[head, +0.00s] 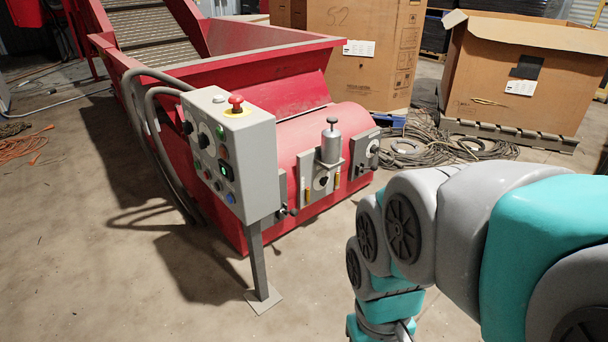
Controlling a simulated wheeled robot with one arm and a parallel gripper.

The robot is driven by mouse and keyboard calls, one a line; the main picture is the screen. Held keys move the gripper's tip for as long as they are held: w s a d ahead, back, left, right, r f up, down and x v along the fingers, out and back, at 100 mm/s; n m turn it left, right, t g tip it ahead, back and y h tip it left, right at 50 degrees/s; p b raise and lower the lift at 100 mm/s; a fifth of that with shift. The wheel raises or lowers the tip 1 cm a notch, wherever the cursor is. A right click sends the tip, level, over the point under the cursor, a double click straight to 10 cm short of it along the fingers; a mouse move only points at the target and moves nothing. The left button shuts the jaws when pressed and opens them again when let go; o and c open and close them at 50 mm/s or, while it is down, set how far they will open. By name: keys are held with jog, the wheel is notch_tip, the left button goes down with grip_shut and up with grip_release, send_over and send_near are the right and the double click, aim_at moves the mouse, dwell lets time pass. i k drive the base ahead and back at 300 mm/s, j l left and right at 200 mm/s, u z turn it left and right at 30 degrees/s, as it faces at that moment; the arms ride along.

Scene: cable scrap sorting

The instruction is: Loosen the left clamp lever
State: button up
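A red machine with a rounded drum front (345,120) stands in the middle of the head view. Grey clamp blocks sit at the two ends of the drum. The left clamp block (281,190) is partly hidden behind the control box, and a small dark lever or knob (284,212) shows low on it. Its exact setting is too small to tell. The right clamp block (364,157) has a round dial-like part. Between them is a plate with a grey cylinder (331,145) and narrow yellow strips. My arm reaches in from the right; my gripper is out of view below.
A grey control box (230,150) with a red emergency button stands on a post (259,262) in front of the drum's left end. Cables (430,145) lie on the floor behind. Cardboard boxes (520,75) stand at the back. Floor in front of the drum is clear.

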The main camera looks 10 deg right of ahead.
aim_at(294, 212)
jog(key=i+l, duration=0.2)
jog(key=i, duration=0.2)
jog(key=i+l+z, duration=0.1)
jog(key=i, duration=0.25)
jog(key=i+l, duration=0.3)
jog(key=i+z, duration=0.05)
jog(key=i, duration=0.05)
